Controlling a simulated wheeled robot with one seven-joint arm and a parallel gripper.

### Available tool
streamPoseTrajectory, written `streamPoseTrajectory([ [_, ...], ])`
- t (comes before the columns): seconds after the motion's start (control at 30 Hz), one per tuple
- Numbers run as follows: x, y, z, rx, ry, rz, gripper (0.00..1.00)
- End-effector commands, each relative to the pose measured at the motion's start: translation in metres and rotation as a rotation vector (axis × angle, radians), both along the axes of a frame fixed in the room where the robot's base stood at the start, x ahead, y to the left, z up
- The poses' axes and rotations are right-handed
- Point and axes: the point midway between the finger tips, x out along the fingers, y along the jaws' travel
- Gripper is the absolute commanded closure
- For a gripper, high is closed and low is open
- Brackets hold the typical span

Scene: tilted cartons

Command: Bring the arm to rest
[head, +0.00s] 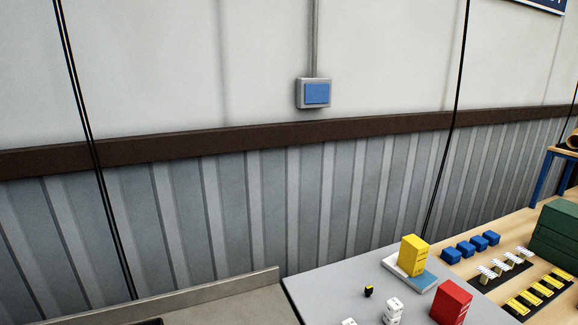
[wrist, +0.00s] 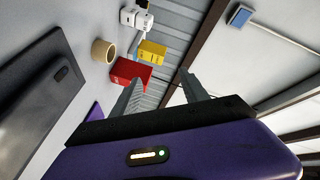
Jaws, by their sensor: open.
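My gripper (wrist: 162,80) shows in the wrist view with its two grey fingers spread apart and nothing between them. It is not in the head view. The red carton (wrist: 130,72) and the yellow carton (wrist: 152,52) appear beyond the fingers, apart from them as far as I can see. In the head view the red carton (head: 451,302) stands on a grey tabletop (head: 335,288). The yellow carton (head: 414,255) stands behind it on a white and blue flat item (head: 418,278).
White cartons (head: 393,310) and a small black and yellow item (head: 368,291) stand on the grey top. Blue blocks (head: 465,249), yellow items (head: 530,297) and green boxes (head: 560,232) fill the wooden bench at right. A tan cylinder (wrist: 103,50) shows in the wrist view. A ribbed wall (head: 270,200) stands behind.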

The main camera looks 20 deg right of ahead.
Motion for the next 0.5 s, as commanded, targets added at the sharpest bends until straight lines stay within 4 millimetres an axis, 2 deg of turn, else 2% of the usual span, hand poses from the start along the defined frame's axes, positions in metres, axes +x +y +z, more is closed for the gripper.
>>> streamPoseTrajectory([
  [0.03, -0.013, 0.020, -0.003, -0.117, 0.048, 0.024, 0.48],
  [0.2, -0.053, 0.077, 0.001, -0.499, 0.172, 0.106, 0.48],
  [0.4, -0.104, 0.143, 0.010, -0.840, 0.262, 0.234, 0.48],
  [0.5, -0.130, 0.173, 0.014, -0.952, 0.288, 0.311, 0.48],
])
